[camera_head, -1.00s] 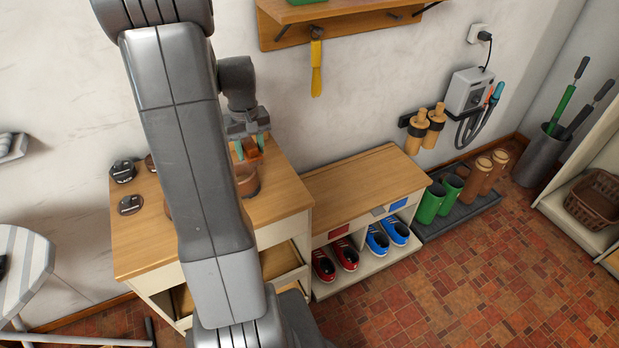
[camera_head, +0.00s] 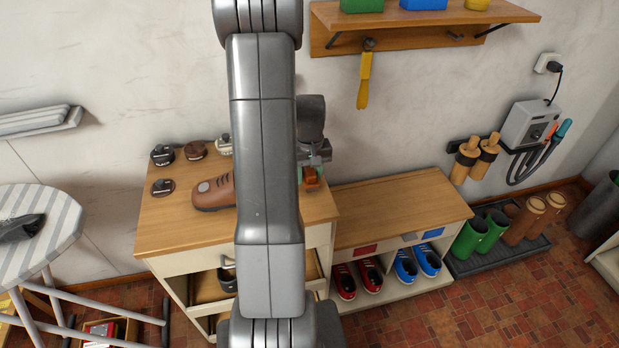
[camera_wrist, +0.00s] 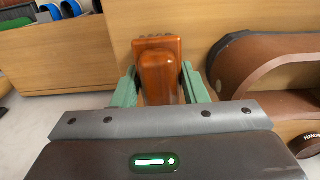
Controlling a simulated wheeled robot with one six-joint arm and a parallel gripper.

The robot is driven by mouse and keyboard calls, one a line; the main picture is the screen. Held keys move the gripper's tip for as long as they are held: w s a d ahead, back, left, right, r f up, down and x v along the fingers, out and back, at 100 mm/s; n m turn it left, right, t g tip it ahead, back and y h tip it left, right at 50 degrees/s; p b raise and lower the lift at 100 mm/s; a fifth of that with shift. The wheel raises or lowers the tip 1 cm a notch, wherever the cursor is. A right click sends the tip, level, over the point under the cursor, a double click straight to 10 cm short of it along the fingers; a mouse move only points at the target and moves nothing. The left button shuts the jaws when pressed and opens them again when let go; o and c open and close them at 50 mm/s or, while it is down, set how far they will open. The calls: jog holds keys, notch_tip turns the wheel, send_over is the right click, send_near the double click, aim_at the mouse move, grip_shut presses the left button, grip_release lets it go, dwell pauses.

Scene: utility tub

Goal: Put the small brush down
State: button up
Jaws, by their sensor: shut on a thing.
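My gripper (camera_head: 312,172) is over the right part of the wooden cabinet top (camera_head: 180,228). It is shut on the small brush (camera_wrist: 160,72), a glossy reddish-brown wooden block between the green fingers in the wrist view. In the head view the brush (camera_head: 311,182) shows just below the fingers, and I cannot tell whether it touches the top. A brown shoe (camera_head: 212,193) lies on the cabinet to the left, partly hidden behind my arm. It also shows at the right of the wrist view (camera_wrist: 262,75), apart from the brush.
Several round tins (camera_head: 162,187) stand at the cabinet's back left. A lower shoe bench (camera_head: 395,210) with red and blue shoes adjoins on the right, its top clear. A wall shelf (camera_head: 420,33) with a hanging yellow tool (camera_head: 364,82) is above. A striped ironing board (camera_head: 55,215) is at left.

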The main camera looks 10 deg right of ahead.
aim_at(310, 169)
jog(key=shift+f, duration=0.8)
jog(key=shift+f, duration=0.1)
jog(key=o, duration=0.9)
jog(key=shift+o, duration=0.2)
notch_tip(310, 169, up, 12)
jog(key=shift+d+r, duration=0.1)
jog(key=shift+r, duration=0.05)
